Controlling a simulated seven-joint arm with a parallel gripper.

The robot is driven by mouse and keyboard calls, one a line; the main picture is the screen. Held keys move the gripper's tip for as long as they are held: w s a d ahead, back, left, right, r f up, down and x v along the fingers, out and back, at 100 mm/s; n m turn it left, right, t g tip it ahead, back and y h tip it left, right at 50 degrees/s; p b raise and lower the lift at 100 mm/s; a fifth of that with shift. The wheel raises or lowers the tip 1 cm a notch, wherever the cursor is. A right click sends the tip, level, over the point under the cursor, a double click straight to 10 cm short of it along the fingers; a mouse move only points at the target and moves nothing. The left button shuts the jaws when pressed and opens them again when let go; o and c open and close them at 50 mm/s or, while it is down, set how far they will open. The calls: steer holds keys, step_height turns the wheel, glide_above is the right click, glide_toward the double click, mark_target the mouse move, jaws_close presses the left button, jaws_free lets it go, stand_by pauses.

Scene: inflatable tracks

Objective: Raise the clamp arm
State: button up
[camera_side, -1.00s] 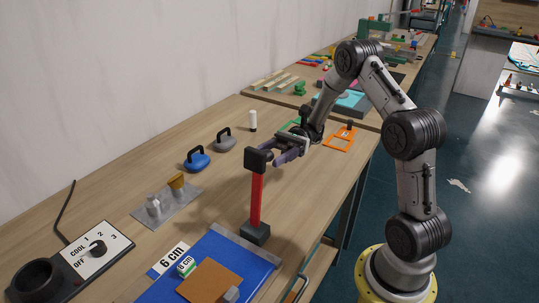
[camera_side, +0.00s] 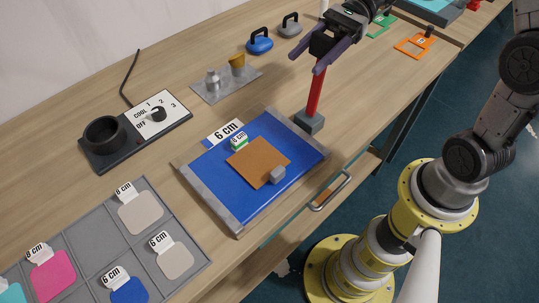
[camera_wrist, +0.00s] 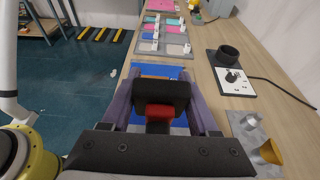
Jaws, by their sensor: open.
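The clamp arm is a red bar (camera_side: 315,94) that stands upright from a grey base block (camera_side: 309,122) at one corner of a blue board (camera_side: 292,142). My gripper (camera_side: 306,62) is at the top of the bar, with its purple fingers spread. In the wrist view, my gripper (camera_wrist: 158,78) has one finger on each side of the bar's black head (camera_wrist: 160,92), with some red (camera_wrist: 160,113) showing below it. I cannot tell whether the fingers touch the head. In the side view the head is largely hidden by my gripper.
A brown square (camera_side: 258,162) and a small grey block (camera_side: 277,174) lie on the blue board. A dial unit (camera_side: 156,113) and a metal plate with knobs (camera_side: 226,84) stand to the left. Blue (camera_side: 259,42) and grey (camera_side: 291,25) handled weights are behind. A drawer handle (camera_side: 331,190) sticks out in front.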

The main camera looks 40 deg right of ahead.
mark_target(324, 35)
steer(key=shift+a+f+h, duration=1.45)
steer(key=shift+a+h, duration=1.25)
steer(key=shift+a, duration=1.05)
steer(key=v, duration=1.4)
steer(key=shift+d, duration=0.2)
steer(key=s+a+f+n+h, duration=0.3)
steer(key=a+f+n+h, duration=0.1)
steer(key=a+n+h, duration=0.1)
steer(key=s+a+f+n+t+h, duration=0.1)
steer(key=s+a+f+n+h, duration=0.2)
steer(key=a+n, duration=0.5)
steer(key=s+a+f+n+t+h, duration=0.1)
steer(key=s+a+f+n+h, duration=0.2)
steer(key=a, duration=0.6)
steer(key=shift+f+n+h, duration=1.4)
steer(key=shift+n+h, duration=0.4)
steer(key=shift+n, duration=0.3)
steer(key=shift+a, duration=0.15)
